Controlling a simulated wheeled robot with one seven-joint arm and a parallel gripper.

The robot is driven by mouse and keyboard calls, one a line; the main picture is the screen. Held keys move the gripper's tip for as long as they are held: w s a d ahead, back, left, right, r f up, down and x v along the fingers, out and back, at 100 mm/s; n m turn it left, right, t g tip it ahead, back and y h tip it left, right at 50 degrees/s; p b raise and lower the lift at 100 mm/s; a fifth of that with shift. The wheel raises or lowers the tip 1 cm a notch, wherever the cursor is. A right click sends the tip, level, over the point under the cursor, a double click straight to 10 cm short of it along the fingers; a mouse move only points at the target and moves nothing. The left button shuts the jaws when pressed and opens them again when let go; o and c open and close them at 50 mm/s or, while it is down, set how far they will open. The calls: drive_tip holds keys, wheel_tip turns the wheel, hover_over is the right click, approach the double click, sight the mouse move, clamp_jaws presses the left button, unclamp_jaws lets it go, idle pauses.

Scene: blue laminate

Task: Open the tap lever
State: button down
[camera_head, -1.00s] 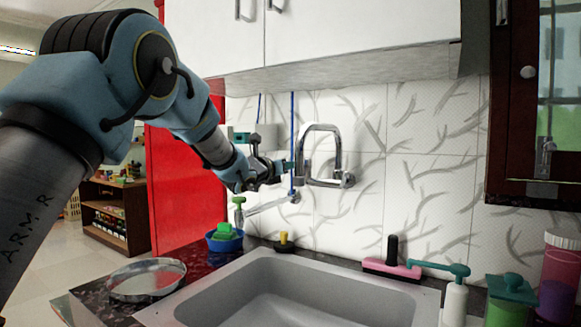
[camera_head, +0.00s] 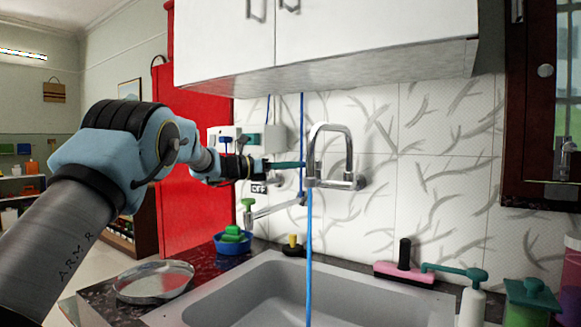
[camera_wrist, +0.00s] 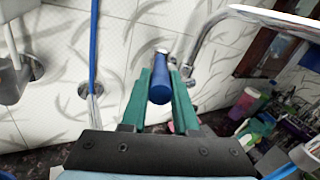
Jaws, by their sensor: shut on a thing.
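The chrome tap (camera_head: 335,128) is mounted on the tiled wall, with an arched spout over the sink. In the wrist view its curved spout (camera_wrist: 205,40) is on the right. A blue stream (camera_head: 309,255) runs from the spout end down into the sink. The tap lever (camera_wrist: 160,90), a blue cylinder with a grey end, lies between my green fingers in the wrist view. My gripper (camera_head: 298,164) is shut on it. In the head view the fingertips are at the tap's left side and the lever cannot be made out.
The grey sink (camera_head: 215,300) is below. A blue bowl (camera_head: 232,244) and a metal dish (camera_head: 155,282) stand at its left. A pink squeegee (camera_head: 404,273) and a soap pump (camera_head: 472,305) are at the right. White cabinets (camera_head: 350,45) hang above.

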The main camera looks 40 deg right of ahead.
drive_tip(key=shift+w+d+m+g, duration=0.15)
drive_tip(key=shift+w+m+g, duration=0.45)
drive_tip(key=shift+g, duration=0.3)
drive_tip(key=c, duration=0.7)
unclamp_jaws()
drive_tip(key=b+v, duration=0.2)
drive_tip(key=v, duration=0.3)
drive_tip(key=b+v, duration=0.2)
drive_tip(key=v, duration=0.3)
drive_tip(key=shift+w+a+r, duration=0.15)
drive_tip(key=shift+a+r, duration=0.1)
drive_tip(key=shift+a, duration=0.1)
drive_tip(key=o, duration=0.3)
